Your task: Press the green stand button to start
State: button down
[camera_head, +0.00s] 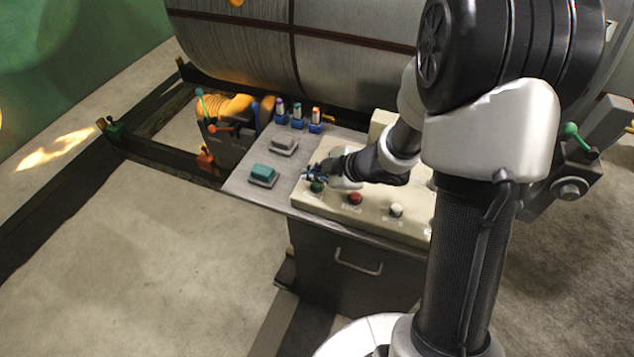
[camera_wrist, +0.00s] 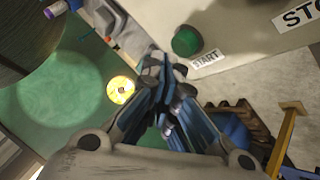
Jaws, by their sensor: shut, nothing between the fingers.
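The green button (camera_head: 317,187) sits at the left front of a cream control panel (camera_head: 415,228) on a metal-topped stand. In the wrist view the green button (camera_wrist: 186,42) is round, with a START label (camera_wrist: 206,59) beside it. My gripper (camera_head: 311,174) is shut and empty, reaching over the panel from the right, its tips just behind the green button. In the wrist view my gripper (camera_wrist: 161,66) has its tips beside the button, with a small gap in the picture. I cannot tell their height above the panel.
A red button (camera_head: 355,198) and a white button (camera_head: 396,210) are to the right on the panel. A teal block (camera_head: 263,174), a grey block (camera_head: 284,144) and several small bottles (camera_head: 297,114) stand on the tabletop (camera_head: 243,188). A large metal cylinder (camera_head: 340,55) lies behind.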

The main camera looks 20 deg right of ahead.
aim_at(315, 185)
jog(key=shift+f, duration=0.25)
jog(key=shift+f+b, duration=0.45)
jog(key=shift+f, duration=0.1)
dwell(0.6)
jog(key=shift+r, duration=0.1)
jog(key=shift+r+p, duration=0.85)
jog(key=shift+p, duration=0.2)
jog(key=shift+r, duration=0.1)
notch_tip(315, 185, up, 5)
jog(key=p, duration=0.5)
dwell(0.5)
